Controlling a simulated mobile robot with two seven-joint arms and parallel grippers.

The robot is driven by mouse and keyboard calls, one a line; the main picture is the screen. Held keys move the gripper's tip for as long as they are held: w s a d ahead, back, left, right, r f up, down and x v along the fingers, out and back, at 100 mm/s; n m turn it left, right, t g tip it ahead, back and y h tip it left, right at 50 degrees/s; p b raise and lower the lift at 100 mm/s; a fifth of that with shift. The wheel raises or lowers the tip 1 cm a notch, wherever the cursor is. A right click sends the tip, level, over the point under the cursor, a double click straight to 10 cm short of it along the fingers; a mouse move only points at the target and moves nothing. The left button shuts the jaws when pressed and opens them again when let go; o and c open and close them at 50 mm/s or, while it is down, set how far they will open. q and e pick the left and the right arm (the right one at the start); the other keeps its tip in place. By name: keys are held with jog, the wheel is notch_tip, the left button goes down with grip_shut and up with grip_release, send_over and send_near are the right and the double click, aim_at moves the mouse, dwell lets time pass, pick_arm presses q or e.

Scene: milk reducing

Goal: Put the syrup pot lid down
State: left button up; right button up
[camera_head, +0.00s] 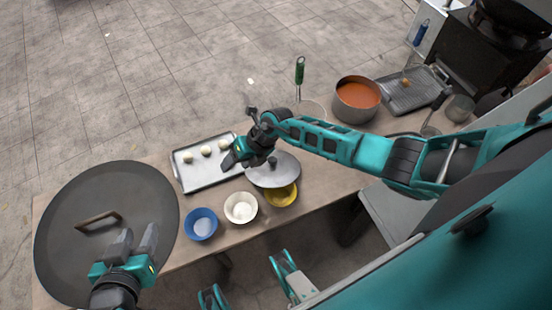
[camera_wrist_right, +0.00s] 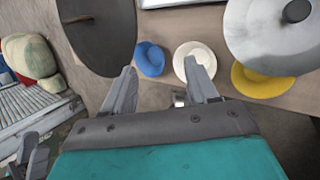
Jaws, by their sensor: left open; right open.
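The silver lid with a dark knob (camera_head: 285,172) is on the table's near side, overlapping the yellow bowl (camera_head: 283,196) in the head view; I cannot tell whether it touches it. It also shows at the upper right of the right wrist view (camera_wrist_right: 262,35), clear of the fingers there. My right gripper (camera_head: 236,155) is open, just left of the lid in the head view. Its open fingers also show in the right wrist view (camera_wrist_right: 162,88), with nothing between them. The pot of orange liquid (camera_head: 357,98) stands uncovered farther back. My left gripper (camera_head: 135,243) is open over the large dark disc's near edge.
The large dark disc (camera_head: 70,200) with a brown handle covers the table's left end. A tray (camera_head: 205,178) of pale balls, a blue bowl (camera_head: 201,224) and a white bowl (camera_head: 241,208) stand between it and the lid. A rack tray (camera_head: 405,97) is at the back right.

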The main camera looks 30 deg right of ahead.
jog(key=s+a+r+m+t+y, duration=0.2)
jog(key=a+r+m+t+y, duration=0.3)
jog(key=a+r, duration=0.3)
notch_tip(320, 180, up, 5)
jog(key=d+m+t, duration=0.2)
jog(key=m+t, duration=0.3)
jog(key=m, duration=0.4)
jog(key=s+d+f+m+g+h, duration=0.1)
jog(key=s+d+m+h, duration=0.7)
jog(key=m, duration=1.1)
jog(key=s+d, duration=0.2)
jog(key=s, duration=0.1)
jog(key=shift+s+d+g, duration=0.25)
jog(key=shift+s+g, duration=0.05)
jog(key=shift+g, duration=0.1)
jog(key=shift+f, duration=0.1)
